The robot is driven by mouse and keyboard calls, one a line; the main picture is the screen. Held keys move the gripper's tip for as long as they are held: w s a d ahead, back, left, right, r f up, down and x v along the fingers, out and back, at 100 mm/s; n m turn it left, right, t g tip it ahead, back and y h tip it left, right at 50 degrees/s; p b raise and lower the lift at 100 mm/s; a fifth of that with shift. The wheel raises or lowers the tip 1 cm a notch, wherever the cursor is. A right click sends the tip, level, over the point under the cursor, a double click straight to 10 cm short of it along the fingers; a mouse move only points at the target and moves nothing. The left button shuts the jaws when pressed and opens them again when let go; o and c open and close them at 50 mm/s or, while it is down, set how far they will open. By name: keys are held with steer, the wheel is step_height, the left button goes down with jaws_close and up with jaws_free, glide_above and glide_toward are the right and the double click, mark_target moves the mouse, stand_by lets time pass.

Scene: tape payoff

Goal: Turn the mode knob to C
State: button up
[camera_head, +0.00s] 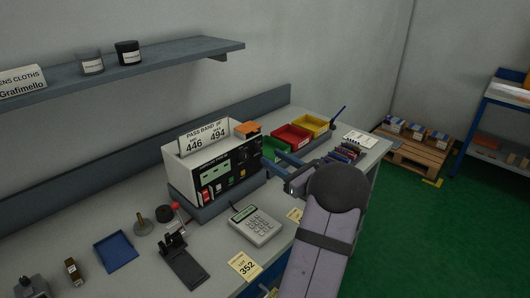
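A white box-shaped instrument with a black front panel (231,170) stands on a dark base on the bench. The panel carries small green, red and white parts. I cannot make out the mode knob or its letters at this size. A card on top (204,136) reads "PASS BAND", 446 and 494. My gripper (266,152) reaches in from the right, its two blue-grey fingers apart and pointing left at the panel's right end. It appears open and empty. I cannot tell whether a fingertip touches the panel, and the fingers may hide part of its right end.
Green, red (292,136) and yellow (313,124) bins stand behind my gripper. A keypad device (256,226), a lever stand (182,262) and a blue tray (116,251) sit in front and left. A tag (245,266) reads 352. A shelf (150,69) hangs above.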

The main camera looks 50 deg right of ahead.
mark_target(260, 150)
steer(key=shift+w+d+p, duration=0.15)
steer(key=shift+w+p, duration=0.55)
steer(key=shift+w, duration=1.85)
jaws_close()
